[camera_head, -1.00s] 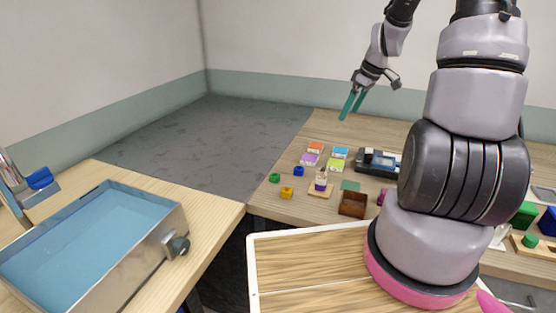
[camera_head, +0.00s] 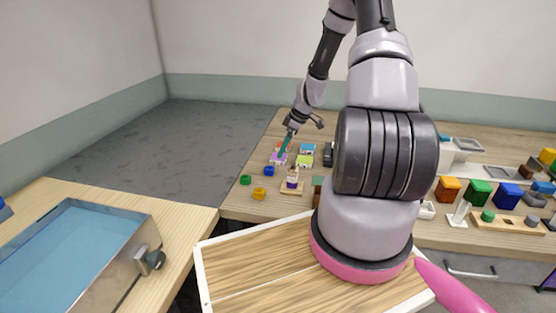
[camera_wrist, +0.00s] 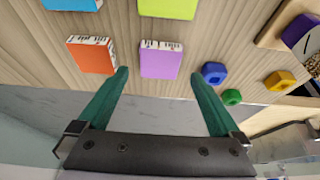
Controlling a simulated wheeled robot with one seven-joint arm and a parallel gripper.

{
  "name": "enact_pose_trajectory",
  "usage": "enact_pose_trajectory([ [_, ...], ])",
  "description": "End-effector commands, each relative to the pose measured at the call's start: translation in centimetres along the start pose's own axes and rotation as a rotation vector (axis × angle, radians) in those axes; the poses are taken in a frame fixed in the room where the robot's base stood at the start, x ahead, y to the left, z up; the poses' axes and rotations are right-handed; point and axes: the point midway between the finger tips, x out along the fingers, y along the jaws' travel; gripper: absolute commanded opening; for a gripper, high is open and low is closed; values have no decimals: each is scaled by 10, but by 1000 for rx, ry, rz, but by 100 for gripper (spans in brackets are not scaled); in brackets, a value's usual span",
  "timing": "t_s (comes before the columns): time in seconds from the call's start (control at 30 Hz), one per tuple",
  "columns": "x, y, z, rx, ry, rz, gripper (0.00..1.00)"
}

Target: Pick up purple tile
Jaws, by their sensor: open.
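The purple tile (camera_wrist: 161,60) lies flat on the wooden table, with a white, marked edge on its far side in the wrist view. In the head view the purple tile (camera_head: 277,159) is partly hidden by my gripper. My gripper (camera_wrist: 158,74) is open, its two teal fingers spread to either side of the purple tile, with nothing held between them. In the head view my gripper (camera_head: 283,147) hangs down over the tiles. I cannot tell its exact height above the purple tile.
An orange tile (camera_wrist: 91,55) lies close by the left finger. A lime tile (camera_wrist: 167,8) and a blue tile (camera_wrist: 72,4) are beyond. Blue (camera_wrist: 214,73), green (camera_wrist: 231,97) and yellow (camera_wrist: 280,81) small blocks lie to the right. The table edge is near.

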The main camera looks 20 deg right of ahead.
Motion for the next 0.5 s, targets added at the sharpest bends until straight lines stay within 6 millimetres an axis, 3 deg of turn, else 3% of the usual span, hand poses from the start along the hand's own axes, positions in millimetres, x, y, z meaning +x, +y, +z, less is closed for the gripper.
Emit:
enact_pose_trajectory([
  [0.2, 33, -1, -1, 0, 1, -3, 100],
  [0.5, 39, 0, -1, 0, 0, -1, 100],
])
